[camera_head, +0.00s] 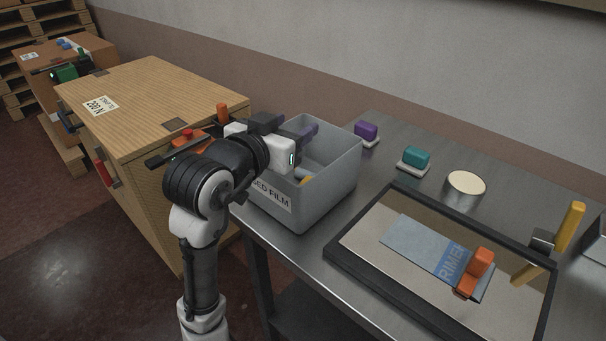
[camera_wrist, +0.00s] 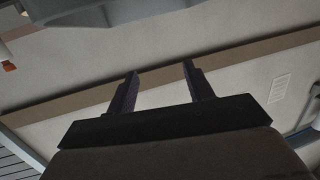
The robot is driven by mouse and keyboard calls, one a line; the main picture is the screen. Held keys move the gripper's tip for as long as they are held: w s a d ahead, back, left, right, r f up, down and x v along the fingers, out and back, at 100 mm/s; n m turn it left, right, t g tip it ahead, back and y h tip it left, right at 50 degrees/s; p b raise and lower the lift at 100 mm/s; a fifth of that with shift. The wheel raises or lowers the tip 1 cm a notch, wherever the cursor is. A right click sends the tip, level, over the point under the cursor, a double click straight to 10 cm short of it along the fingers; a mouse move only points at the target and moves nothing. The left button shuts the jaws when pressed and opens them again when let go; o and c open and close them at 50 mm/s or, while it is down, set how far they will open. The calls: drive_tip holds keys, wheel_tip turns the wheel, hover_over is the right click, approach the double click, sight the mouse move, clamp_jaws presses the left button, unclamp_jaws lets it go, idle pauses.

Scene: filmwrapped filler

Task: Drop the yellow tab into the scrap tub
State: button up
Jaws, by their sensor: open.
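The scrap tub, a grey open bin (camera_head: 335,185) with a label ending in "SED FILM", stands at the left end of the metal bench. A small yellow piece (camera_head: 306,180), likely the yellow tab, shows low inside the tub, partly hidden by my wrist and the near wall. My gripper (camera_head: 298,130) is over the tub's far left part. In the wrist view my gripper (camera_wrist: 158,85) has its two dark fingers spread apart, with nothing between them.
Purple (camera_head: 366,131) and teal (camera_head: 416,156) blocks and a round tin (camera_head: 465,188) sit behind. A wooden cabinet (camera_head: 150,95) is left.

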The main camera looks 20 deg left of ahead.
drive_tip(key=v, duration=0.9)
